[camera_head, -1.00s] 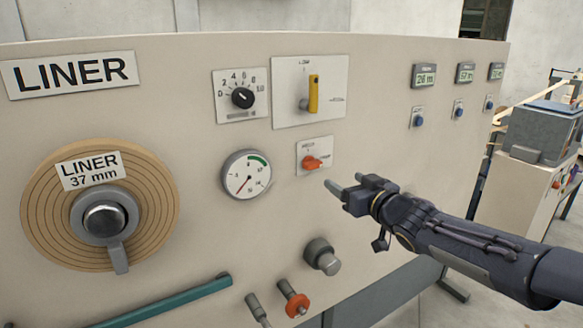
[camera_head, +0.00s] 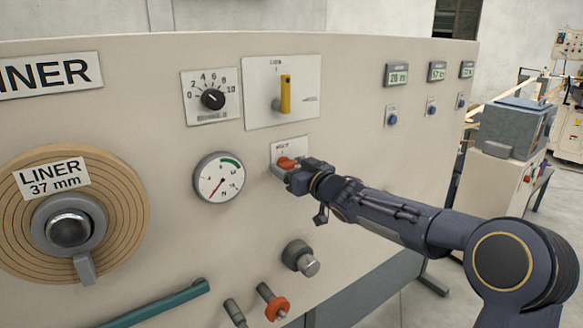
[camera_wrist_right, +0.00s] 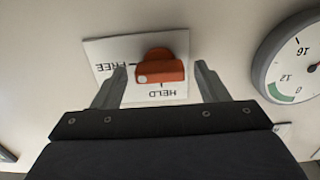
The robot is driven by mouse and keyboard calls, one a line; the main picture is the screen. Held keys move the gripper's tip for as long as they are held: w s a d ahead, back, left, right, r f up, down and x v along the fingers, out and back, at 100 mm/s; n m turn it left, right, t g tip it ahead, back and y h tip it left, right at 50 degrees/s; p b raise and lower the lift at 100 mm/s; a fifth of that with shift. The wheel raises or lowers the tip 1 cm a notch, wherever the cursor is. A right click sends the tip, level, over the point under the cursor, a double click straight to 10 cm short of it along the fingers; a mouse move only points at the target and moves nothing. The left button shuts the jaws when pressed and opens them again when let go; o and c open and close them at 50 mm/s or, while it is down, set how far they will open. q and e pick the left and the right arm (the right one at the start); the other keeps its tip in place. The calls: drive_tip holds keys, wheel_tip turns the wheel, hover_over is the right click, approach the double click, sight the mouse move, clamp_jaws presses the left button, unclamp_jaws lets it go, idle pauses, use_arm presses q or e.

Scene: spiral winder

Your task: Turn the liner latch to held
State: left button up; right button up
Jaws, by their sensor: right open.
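The liner latch (camera_head: 287,163) is a small orange-red knob on a white plate (camera_head: 293,146) on the cream panel. In the right wrist view the latch (camera_wrist_right: 160,70) lies crosswise, its white-dotted end toward the word FREE. The word HELD is on the plate's side nearer my wrist camera. My right gripper (camera_head: 287,174) is at the latch and partly covers it in the head view. In the wrist view its open fingers (camera_wrist_right: 160,68) stand on either side of the latch, with gaps showing. My left gripper is not in view.
A pressure gauge (camera_head: 218,177) sits close to the left of the latch. A yellow lever (camera_head: 285,95) is above. A grey knob (camera_head: 300,258) and an orange-collared fitting (camera_head: 277,307) protrude below.

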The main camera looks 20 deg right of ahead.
drive_tip(key=c, duration=1)
drive_tip(key=n, duration=0.4)
drive_tip(key=shift+a+f+n+b, duration=0.1)
drive_tip(key=shift+n+b, duration=0.2)
drive_tip(key=shift+b, duration=0.1)
drive_tip(key=n+b, duration=0.1)
drive_tip(key=n, duration=0.3)
drive_tip(key=shift+n, duration=0.3)
drive_tip(key=n+b, duration=0.1)
drive_tip(key=n, duration=0.3)
drive_tip(key=shift+a+f, duration=0.1)
drive_tip(key=shift+f, duration=0.05)
drive_tip(key=shift+n+b, duration=0.85)
drive_tip(key=shift+n, duration=1.55)
